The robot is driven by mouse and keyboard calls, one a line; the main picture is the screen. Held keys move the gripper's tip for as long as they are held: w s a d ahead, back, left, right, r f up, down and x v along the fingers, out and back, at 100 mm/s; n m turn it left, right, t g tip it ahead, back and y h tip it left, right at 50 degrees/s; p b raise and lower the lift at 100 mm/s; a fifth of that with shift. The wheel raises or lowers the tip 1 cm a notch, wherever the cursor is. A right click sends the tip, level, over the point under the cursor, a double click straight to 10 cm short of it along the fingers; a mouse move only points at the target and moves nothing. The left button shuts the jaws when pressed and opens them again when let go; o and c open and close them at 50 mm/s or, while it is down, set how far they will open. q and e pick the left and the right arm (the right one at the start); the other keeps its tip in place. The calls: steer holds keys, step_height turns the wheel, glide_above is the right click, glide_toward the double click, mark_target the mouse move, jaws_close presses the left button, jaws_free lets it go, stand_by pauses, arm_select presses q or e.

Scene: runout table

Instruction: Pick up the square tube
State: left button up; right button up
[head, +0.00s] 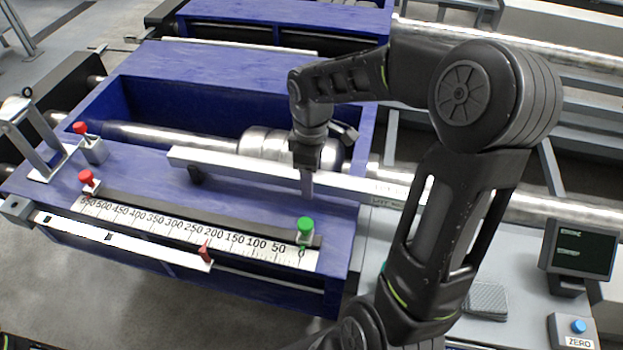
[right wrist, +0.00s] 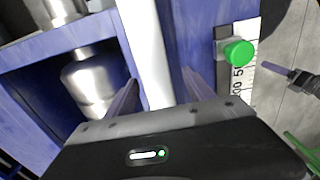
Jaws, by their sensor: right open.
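The square tube (head: 235,165) is a long, pale metal bar lying across the blue bench, from its left end near the middle to the right behind my arm. In the right wrist view the tube (right wrist: 148,50) runs between the two fingers. My right gripper (head: 306,182) is open and straddles the tube, with one finger showing on its near side; the far finger is hidden. It also shows in the right wrist view (right wrist: 158,92), with gaps between fingers and tube.
Behind the tube is a recess in the blue bench (head: 170,60) with a shiny round shaft (head: 262,143). In front are a numbered scale (head: 180,225), a green knob (head: 305,224) and red knobs (head: 86,177). A small screen (head: 583,250) stands at the right.

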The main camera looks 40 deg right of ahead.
stand_by(0.6)
jaws_close()
stand_by(0.5)
stand_by(0.8)
